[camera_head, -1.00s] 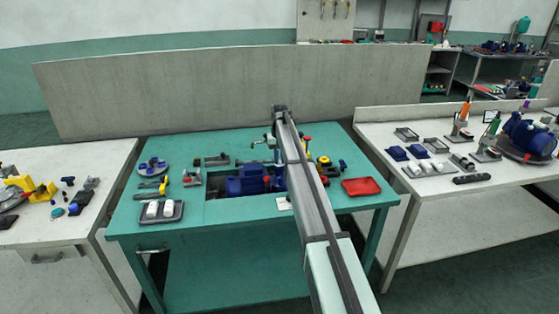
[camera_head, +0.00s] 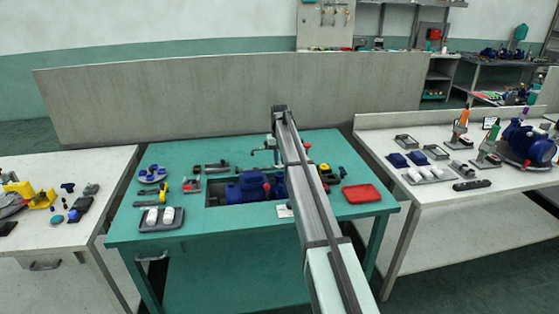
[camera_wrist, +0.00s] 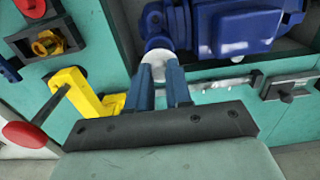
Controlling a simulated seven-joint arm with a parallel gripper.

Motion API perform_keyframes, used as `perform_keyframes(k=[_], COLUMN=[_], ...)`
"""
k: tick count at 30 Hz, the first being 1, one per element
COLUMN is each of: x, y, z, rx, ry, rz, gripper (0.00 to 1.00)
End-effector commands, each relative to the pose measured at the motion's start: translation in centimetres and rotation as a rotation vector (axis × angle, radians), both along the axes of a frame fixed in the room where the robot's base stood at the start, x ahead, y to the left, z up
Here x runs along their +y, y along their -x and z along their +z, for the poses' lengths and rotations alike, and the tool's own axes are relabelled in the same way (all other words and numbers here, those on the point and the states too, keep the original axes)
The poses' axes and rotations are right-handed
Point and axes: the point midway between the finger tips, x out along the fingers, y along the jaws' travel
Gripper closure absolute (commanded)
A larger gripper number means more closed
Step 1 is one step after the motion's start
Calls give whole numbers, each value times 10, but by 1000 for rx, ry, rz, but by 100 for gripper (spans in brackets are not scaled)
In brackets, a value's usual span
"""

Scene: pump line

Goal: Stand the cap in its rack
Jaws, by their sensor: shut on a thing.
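My gripper (camera_wrist: 165,88) shows in the wrist view with its two blue-grey fingers close together. They are shut on a pale round piece, which I take to be the cap (camera_wrist: 158,62). The cap is partly hidden by the fingertips. It lies in the picture just in front of a blue rounded part of the pump (camera_wrist: 235,30); I cannot tell whether they touch. In the head view the pump (camera_head: 245,188) sits in the recess of the green table, and my arm hides much of the area behind it. I cannot tell for sure which fixture is the cap's rack.
A yellow bracket (camera_wrist: 95,100) with a red knob (camera_wrist: 27,134) stands left of my gripper in the wrist view. A grey slotted fixture (camera_wrist: 290,86) lies to the right. In the head view a red tray (camera_head: 361,193) and a grey tray (camera_head: 145,226) with white pieces are on the table.

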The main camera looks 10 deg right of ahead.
Motion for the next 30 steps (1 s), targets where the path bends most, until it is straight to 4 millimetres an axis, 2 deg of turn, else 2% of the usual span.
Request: perform_keyframes(k=[4, 8, 11, 21, 24, 30], x=[0, 1, 3, 10, 10, 8], y=[6, 31, 63, 189, 217, 259], z=[1, 5, 13, 57, 67, 82], rx=[0, 0, -1, -3, -2, -2], ry=[0, 0, 0, 0, 0, 0], rz=[-9, -55, -110, -248, -270, -302], gripper=[100, 100, 100, 100, 100, 100])
